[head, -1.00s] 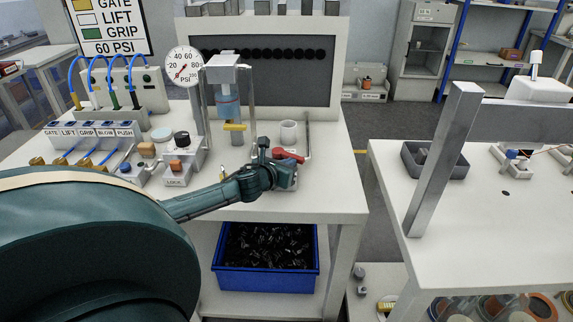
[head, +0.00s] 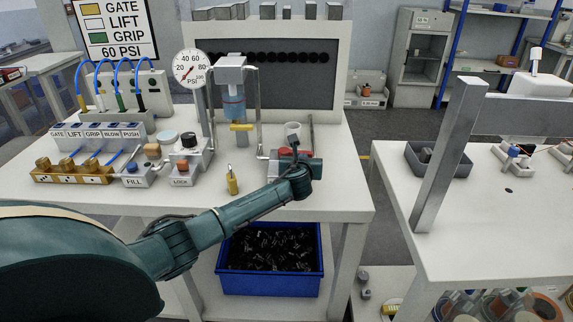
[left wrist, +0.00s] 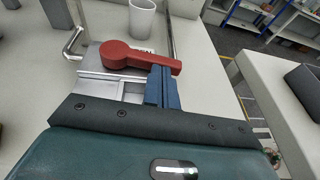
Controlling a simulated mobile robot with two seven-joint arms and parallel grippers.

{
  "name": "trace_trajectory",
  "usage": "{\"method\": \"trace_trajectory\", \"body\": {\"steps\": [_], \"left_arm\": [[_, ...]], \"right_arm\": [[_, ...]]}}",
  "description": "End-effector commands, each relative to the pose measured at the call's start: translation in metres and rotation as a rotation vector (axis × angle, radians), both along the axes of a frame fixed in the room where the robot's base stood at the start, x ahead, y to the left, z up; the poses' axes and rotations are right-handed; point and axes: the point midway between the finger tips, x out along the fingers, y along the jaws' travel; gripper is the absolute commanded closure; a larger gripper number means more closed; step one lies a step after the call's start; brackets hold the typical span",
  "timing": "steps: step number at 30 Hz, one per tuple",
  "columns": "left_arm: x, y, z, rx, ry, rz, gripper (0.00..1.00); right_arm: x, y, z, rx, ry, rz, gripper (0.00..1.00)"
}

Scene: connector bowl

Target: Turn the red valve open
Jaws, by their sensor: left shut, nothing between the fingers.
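The red valve lever (left wrist: 130,57) shows in the left wrist view, with its round hub at the left and its handle reaching right over a grey metal body (left wrist: 100,62). In the head view only parts of the red valve (head: 309,154) show behind my left gripper (head: 293,160). My left gripper is shut and empty. In the left wrist view its blue fingertips (left wrist: 160,84) are at the near side of the handle, close to its right end. I cannot tell whether they touch it. My right gripper is not in view.
A white cup (head: 293,131) stands just behind the valve. A pressure gauge (head: 190,67), a metal press (head: 232,85) and a yellow padlock (head: 232,182) are to the left. A blue bin (head: 268,278) sits below the bench. A metal post (head: 447,150) rises at the right.

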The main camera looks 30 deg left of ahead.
Motion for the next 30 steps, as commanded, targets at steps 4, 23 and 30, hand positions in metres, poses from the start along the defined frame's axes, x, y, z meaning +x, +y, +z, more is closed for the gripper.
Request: {"method": "trace_trajectory", "body": {"steps": [4,23,30], "left_arm": [[0.0056,-0.0018,-0.0008,-0.001,0.000,0.066,1.00],[0.0094,-0.0008,-0.0003,0.000,0.000,0.130,1.00],[0.0087,0.0002,0.0001,0.001,0.000,0.130,1.00]], "right_arm": [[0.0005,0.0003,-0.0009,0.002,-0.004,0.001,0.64],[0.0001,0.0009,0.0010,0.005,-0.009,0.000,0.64],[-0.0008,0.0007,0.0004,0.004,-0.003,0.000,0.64]]}}
